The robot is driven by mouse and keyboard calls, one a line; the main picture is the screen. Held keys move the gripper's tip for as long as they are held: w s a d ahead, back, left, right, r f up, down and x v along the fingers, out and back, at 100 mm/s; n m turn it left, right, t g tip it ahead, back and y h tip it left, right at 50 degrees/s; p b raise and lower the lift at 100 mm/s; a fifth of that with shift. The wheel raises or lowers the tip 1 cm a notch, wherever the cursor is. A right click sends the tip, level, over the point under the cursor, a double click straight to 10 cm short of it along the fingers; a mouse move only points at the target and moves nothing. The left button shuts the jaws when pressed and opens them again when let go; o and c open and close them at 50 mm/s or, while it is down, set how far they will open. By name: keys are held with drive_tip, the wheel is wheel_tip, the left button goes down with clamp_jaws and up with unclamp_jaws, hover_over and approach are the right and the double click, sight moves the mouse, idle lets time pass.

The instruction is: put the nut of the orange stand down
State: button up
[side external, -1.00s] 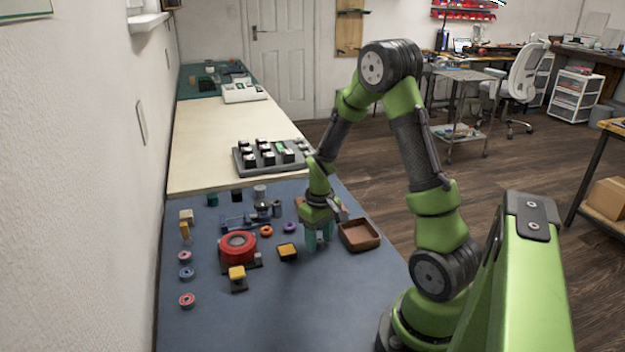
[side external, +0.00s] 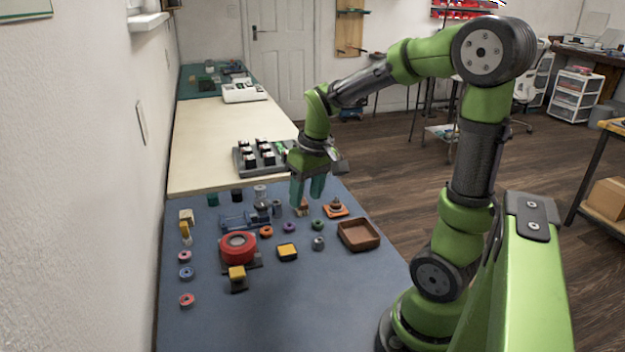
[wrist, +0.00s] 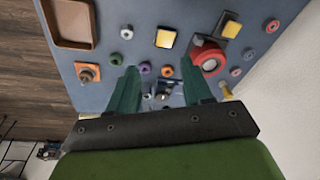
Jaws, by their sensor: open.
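A small grey nut (side external: 318,243) lies on the blue mat, left of the brown tray; it also shows in the wrist view (wrist: 127,32). The orange stand (side external: 336,210) sits behind the tray with a dark post standing up from it; in the wrist view it is at the left (wrist: 87,73). My gripper (side external: 307,201) is open and empty, raised above the mat behind the nut and left of the stand. Its two green fingers (wrist: 160,72) are apart in the wrist view with nothing held between them.
A brown tray (side external: 359,246) stands at the mat's right edge. Green (side external: 318,224), purple (side external: 289,226) and orange (side external: 266,231) rings lie near the nut. A yellow-topped block (side external: 287,252) and a red round part (side external: 238,247) are further left. The front of the mat is clear.

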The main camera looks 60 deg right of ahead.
drive_tip(key=s+a+r+t+y, duration=0.1)
drive_tip(key=s+a+r+t, duration=0.1)
drive_tip(key=a, duration=0.5)
drive_tip(key=s+a+r+t+y, duration=0.1)
drive_tip(key=s+a+r+t, duration=0.2)
drive_tip(key=a, duration=0.5)
drive_tip(key=v, duration=0.2)
drive_tip(key=shift+s+r, duration=0.2)
drive_tip(key=shift+r, duration=0.1)
